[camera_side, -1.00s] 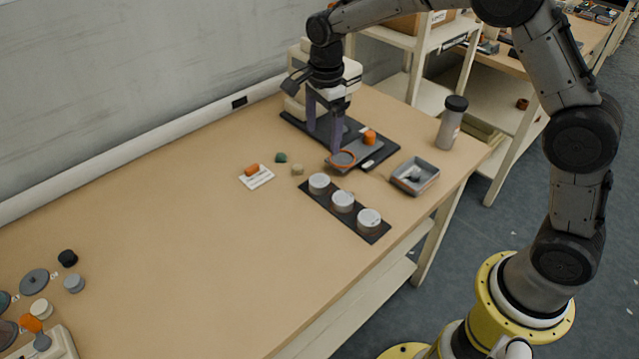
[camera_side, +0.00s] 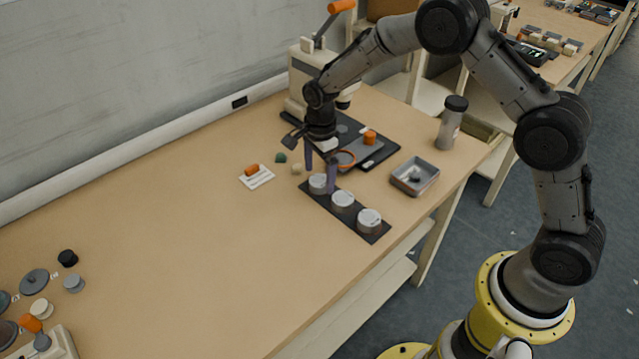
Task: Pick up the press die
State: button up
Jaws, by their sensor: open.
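Three silvery-white round pots (camera_side: 343,201) stand in a row on a black strip (camera_side: 357,221) in the middle of the bench. I cannot tell for sure which thing is the press die; a small dark-grey piece (camera_side: 414,177) lies in a grey metal tray (camera_side: 427,184) to the right of the strip. My gripper (camera_side: 320,173) is open and points down at the far-left end of the strip. Contact cannot be seen.
A grey bottle (camera_side: 451,124) stands right. A white card (camera_side: 257,177) lies left.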

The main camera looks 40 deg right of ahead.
jog(key=shift+f, duration=0.8)
jog(key=shift+r, duration=0.1)
grip_shut()
